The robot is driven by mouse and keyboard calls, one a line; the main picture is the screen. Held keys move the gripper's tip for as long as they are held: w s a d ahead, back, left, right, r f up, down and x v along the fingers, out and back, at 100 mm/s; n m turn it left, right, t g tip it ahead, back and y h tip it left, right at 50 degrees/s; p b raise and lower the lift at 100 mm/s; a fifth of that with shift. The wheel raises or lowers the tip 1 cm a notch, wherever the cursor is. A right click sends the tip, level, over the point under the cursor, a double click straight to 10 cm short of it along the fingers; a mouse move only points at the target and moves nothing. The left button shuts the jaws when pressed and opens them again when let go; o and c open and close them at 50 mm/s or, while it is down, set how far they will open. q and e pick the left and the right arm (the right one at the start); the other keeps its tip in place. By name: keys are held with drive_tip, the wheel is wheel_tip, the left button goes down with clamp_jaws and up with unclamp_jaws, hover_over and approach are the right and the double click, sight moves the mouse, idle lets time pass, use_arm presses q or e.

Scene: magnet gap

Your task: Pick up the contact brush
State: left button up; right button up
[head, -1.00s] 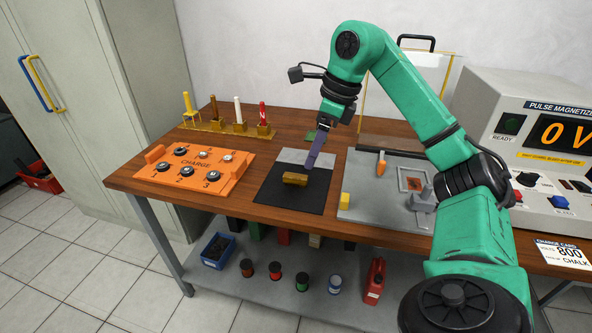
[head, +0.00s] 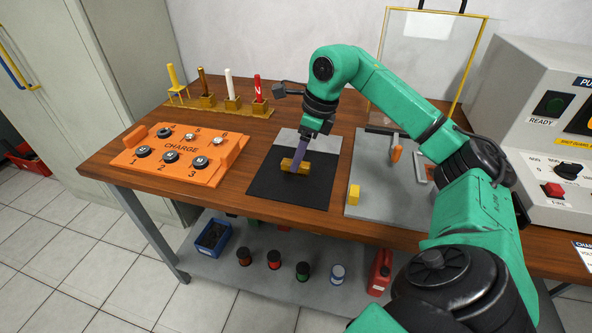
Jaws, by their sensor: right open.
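A small golden-brown block (head: 305,168), which looks to be the contact brush, lies on the black mat (head: 265,188) in the middle of the workbench. My right gripper (head: 298,163) points down at the block from above, its purple-grey fingers at the block's middle. The jaws are open. The fingers hide part of the block, and I cannot tell whether they touch it. My left gripper is not in view.
The orange charge board (head: 178,178) lies left of the mat. Behind it, a brass rack (head: 236,107) holds upright sticks. Right of the mat are a grey plate (head: 375,210) with a yellow block (head: 354,194), an orange-handled tool (head: 396,154) and the pulse magnetizer (head: 525,75).

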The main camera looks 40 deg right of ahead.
drive_tip(key=shift+x, duration=0.85)
drive_tip(key=shift+f, duration=0.3)
clamp_jaws()
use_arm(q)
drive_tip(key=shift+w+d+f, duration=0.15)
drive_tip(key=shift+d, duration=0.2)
use_arm(e)
drive_tip(key=shift+r, duration=0.15)
use_arm(q)
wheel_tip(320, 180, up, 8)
drive_tip(key=p, duration=0.8)
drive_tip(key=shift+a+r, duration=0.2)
use_arm(e)
wheel_tip(320, 180, up, 20)
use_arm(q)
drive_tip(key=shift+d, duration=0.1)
